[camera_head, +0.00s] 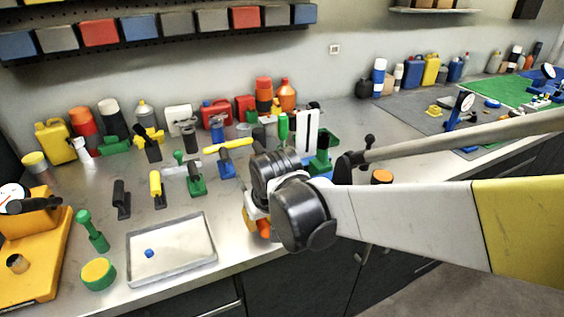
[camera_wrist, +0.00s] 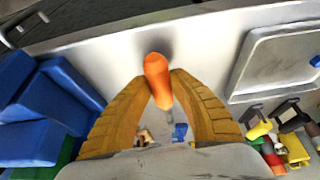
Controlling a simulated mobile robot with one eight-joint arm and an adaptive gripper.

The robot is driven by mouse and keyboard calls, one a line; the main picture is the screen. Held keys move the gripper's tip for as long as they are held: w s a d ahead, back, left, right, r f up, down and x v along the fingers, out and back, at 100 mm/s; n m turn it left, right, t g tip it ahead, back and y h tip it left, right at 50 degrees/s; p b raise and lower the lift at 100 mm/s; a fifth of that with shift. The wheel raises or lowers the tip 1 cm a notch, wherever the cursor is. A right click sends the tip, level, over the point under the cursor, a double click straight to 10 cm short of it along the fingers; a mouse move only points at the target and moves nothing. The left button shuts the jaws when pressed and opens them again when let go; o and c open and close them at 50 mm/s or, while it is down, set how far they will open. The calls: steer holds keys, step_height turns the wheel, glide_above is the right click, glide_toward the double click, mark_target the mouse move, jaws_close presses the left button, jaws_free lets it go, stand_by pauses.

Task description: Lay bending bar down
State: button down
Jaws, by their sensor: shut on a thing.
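My gripper (camera_head: 258,218) is low over the front part of the workbench, just right of the metal tray. In the wrist view its two yellow-brown fingers (camera_wrist: 162,85) close from both sides on an orange-handled piece, which I take as the bending bar (camera_wrist: 157,76). Its rounded orange end points toward the bench's front edge. A thin grey part shows below the handle between the fingers; the rest is hidden. In the head view a bit of the orange handle (camera_head: 264,230) shows under my gripper. I cannot tell whether it touches the bench.
The metal tray (camera_head: 131,262) holds a small blue cube (camera_head: 149,253). Clamps and tools stand behind, including a green one (camera_head: 195,180) and a blue one (camera_head: 226,166). Blue blocks (camera_wrist: 38,105) are close left in the wrist view.

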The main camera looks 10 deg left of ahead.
steer(key=shift+f, duration=0.25)
steer(key=shift+f+b, duration=0.65)
steer(key=c, duration=1.2)
jaws_free()
steer(key=shift+o, duration=0.2)
steer(key=v, duration=1.2)
steer(key=shift+d, duration=0.1)
